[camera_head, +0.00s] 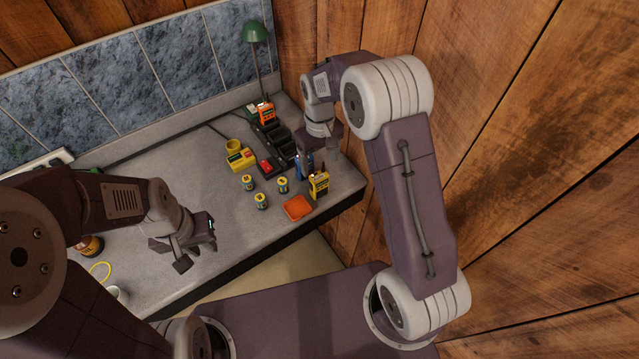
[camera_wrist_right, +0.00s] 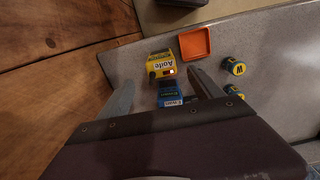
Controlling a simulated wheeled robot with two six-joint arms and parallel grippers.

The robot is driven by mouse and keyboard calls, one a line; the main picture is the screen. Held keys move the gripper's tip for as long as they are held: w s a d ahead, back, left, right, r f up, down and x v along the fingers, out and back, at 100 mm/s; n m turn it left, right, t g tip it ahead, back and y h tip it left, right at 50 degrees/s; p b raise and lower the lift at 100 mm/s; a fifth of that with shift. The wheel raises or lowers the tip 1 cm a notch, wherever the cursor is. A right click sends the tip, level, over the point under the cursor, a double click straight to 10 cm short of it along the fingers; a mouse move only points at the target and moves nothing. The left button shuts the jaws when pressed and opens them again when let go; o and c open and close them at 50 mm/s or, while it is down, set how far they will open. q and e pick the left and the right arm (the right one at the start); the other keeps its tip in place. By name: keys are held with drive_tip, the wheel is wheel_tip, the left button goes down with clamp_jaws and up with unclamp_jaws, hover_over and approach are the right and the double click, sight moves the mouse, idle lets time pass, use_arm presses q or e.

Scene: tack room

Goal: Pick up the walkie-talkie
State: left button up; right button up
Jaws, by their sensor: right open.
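A yellow walkie-talkie-like handset (camera_head: 319,185) with a dark antenna stands near the front right of the worktop. An orange handset (camera_head: 265,112) sits in a black charger at the back. My left gripper (camera_head: 196,251) is open and empty over the front edge.
An orange tray (camera_head: 297,208) lies beside the yellow handset. Several small yellow-and-blue batteries (camera_head: 261,201) stand left of it. A yellow charger (camera_head: 241,158), a black multi-slot charger (camera_head: 275,140) and a green lamp (camera_head: 255,32) are further back. A wooden wall (camera_head: 490,130) is close on the right.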

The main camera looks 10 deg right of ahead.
sight(319, 175)
wheel_tip(319, 175, down, 3)
drive_tip(key=shift+s+a+f+p, duration=0.15)
drive_tip(key=shift+f+p, duration=0.05)
drive_tip(key=shift+p, duration=0.45)
drive_tip(key=shift+d+f, duration=0.3)
drive_tip(key=shift+f, duration=0.1)
drive_tip(key=f, duration=0.1)
drive_tip(key=f+p, duration=0.1)
drive_tip(key=f, duration=0.1)
drive_tip(key=f+p, duration=0.1)
drive_tip(key=shift+a+f, duration=0.35)
drive_tip(key=shift+a, duration=0.05)
drive_tip(key=shift+f, duration=0.15)
drive_tip(key=shift+d, duration=0.15)
drive_tip(key=shift+c, duration=1.4)
clamp_jaws()
